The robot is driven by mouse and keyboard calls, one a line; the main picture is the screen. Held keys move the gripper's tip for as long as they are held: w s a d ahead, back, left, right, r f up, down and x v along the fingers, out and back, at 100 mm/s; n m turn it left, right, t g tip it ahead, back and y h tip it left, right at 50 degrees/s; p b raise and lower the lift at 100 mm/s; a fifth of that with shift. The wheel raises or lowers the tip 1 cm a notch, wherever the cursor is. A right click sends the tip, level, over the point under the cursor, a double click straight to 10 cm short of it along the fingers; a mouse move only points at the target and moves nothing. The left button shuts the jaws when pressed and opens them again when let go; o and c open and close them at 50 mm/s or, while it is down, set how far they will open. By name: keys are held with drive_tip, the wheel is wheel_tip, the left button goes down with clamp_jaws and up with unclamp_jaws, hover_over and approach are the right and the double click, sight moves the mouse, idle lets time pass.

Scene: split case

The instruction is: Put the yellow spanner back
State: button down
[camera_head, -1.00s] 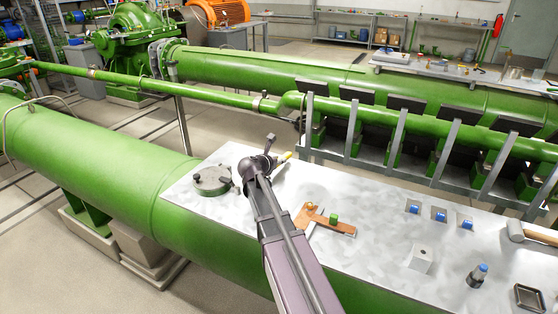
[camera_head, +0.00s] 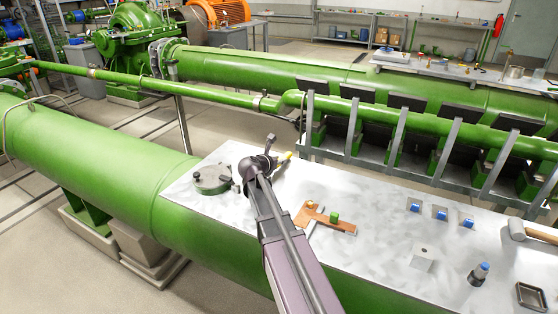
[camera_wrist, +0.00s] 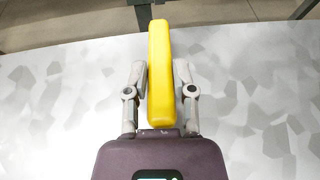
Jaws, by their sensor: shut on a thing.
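The yellow spanner (camera_wrist: 160,75) shows in the wrist view as a long, rounded yellow bar between the two fingers of my gripper (camera_wrist: 160,92). The fingers are shut on it from either side, and it points away from the wrist. In the head view my gripper (camera_head: 268,164) is over the far left part of the metal table. Only a small yellow bit of the spanner (camera_head: 288,156) shows beside it, near the table's far edge. My arm hides part of the area, and I cannot tell whether the spanner touches the table.
The metal table (camera_head: 375,210) holds a round green-grey device (camera_head: 211,179) left of my gripper.

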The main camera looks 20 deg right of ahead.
drive_tip(key=shift+f, duration=0.3)
drive_tip(key=shift+c, duration=1.8)
unclamp_jaws()
drive_tip(key=shift+o, duration=1.2)
drive_tip(key=shift+s+a+r, duration=0.1)
drive_tip(key=shift+a, duration=0.05)
drive_tip(key=shift+p+v, duration=0.85)
drive_tip(key=shift+v, duration=1.95)
